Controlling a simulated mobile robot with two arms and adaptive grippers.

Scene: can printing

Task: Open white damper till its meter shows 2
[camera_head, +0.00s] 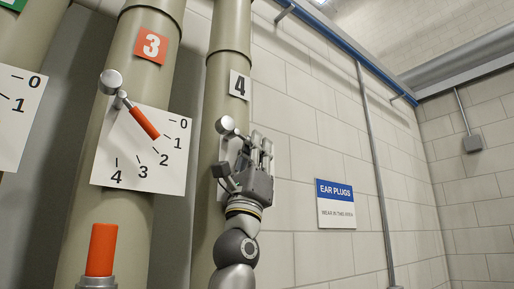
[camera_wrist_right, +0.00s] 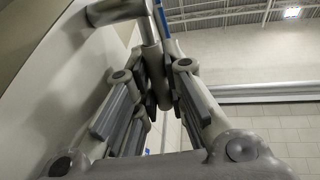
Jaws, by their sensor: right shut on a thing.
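The white damper is on the pipe with the white number 4 label (camera_head: 239,85). Its round metal knob (camera_head: 227,124) shows just left of my right gripper (camera_head: 261,143). A small part of its white meter plate shows behind the gripper; the scale and the pointer's reading are hidden. In the right wrist view, a metal handle part (camera_wrist_right: 118,11) comes in at the top, and my right gripper's fingers (camera_wrist_right: 164,82) close around the bar beneath it. The right gripper is shut on the damper handle. My left gripper is not in view.
To the left, pipe 3, with an orange label (camera_head: 151,45), has a white meter plate (camera_head: 107,160) and an orange handle pointing between 1 and 2. An orange cylinder (camera_head: 102,249) stands below it. An ear plugs sign (camera_head: 336,203) hangs on the wall at right.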

